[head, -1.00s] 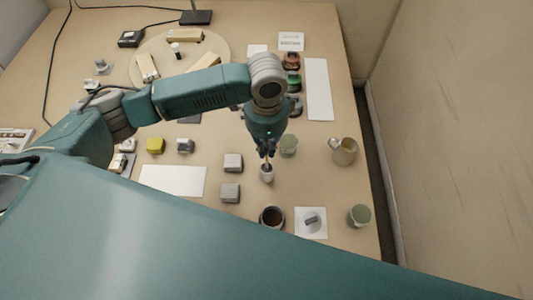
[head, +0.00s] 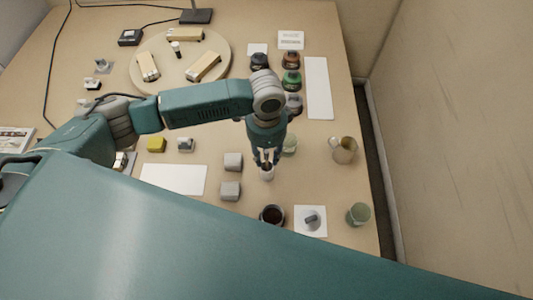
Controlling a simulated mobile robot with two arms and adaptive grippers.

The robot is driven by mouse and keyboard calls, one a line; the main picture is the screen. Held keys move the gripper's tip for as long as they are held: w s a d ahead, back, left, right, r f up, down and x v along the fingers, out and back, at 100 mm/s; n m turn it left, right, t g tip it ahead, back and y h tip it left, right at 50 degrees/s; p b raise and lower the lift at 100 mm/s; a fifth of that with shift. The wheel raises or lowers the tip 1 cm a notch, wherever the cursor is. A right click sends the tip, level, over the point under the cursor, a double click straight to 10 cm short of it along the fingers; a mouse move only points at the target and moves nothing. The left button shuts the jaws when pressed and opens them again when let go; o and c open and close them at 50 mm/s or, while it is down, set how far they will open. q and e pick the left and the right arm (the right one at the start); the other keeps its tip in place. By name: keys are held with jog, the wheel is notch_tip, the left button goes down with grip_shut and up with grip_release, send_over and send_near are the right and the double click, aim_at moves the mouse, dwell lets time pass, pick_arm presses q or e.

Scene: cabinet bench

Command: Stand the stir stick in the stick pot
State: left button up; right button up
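My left gripper (head: 267,158) points down directly over a small whitish pot (head: 267,175), which looks like the stick pot. Its fingers are spread apart on either side of the pot's mouth. The thin stir stick is hard to make out now. The gripper and the pot's dark opening overlap there, so I cannot tell how the stick stands. My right gripper is not in view.
Two grey blocks (head: 232,162) stand just left of the pot. A dark-filled cup (head: 272,215), a metal jug (head: 344,150) and a green cup (head: 358,214) stand around. A white sheet (head: 173,179) lies left.

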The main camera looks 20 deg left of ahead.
pick_arm(q)
notch_tip(320, 180, up, 11)
jog(key=shift+b, duration=1)
jog(key=shift+r, duration=0.7)
jog(key=shift+s+f, duration=0.1)
